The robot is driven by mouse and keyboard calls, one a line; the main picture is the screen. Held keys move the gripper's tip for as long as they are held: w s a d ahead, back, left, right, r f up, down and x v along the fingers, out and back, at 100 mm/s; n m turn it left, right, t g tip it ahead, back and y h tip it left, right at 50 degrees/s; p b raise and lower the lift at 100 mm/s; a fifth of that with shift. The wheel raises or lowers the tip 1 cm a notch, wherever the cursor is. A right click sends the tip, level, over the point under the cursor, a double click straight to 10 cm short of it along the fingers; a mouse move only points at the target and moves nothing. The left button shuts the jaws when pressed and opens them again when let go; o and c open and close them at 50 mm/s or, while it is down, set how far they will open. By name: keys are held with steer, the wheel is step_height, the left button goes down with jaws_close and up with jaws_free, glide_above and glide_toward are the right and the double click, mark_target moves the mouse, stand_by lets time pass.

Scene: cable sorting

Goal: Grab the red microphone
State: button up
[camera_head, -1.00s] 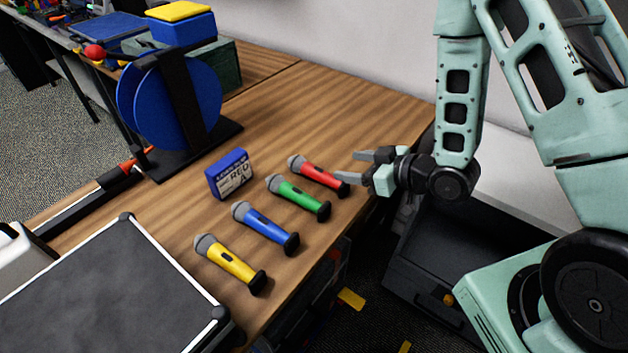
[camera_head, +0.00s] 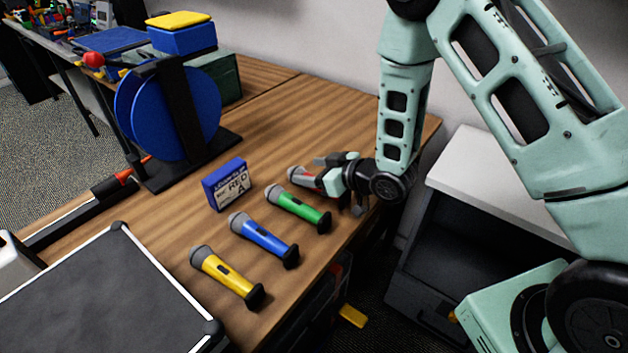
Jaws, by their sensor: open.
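The red microphone (camera_head: 303,177) lies on the wooden table, the farthest back in a row of microphones. Its grey head and a bit of its red body show; the rest is hidden behind my gripper. My gripper (camera_head: 326,170) is open, with its fingers over the body of the red microphone. I cannot tell whether the fingers touch it or how far down they reach.
A green microphone (camera_head: 298,208) lies close in front of my gripper. A blue microphone (camera_head: 263,239) and a yellow microphone (camera_head: 225,276) lie nearer. The wooden table (camera_head: 270,130) is clear behind the red microphone.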

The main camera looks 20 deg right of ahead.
steer(key=shift+x, duration=1.2)
steer(key=c, duration=1.2)
steer(key=shift+r, duration=0.1)
steer(key=shift+c, duration=0.2)
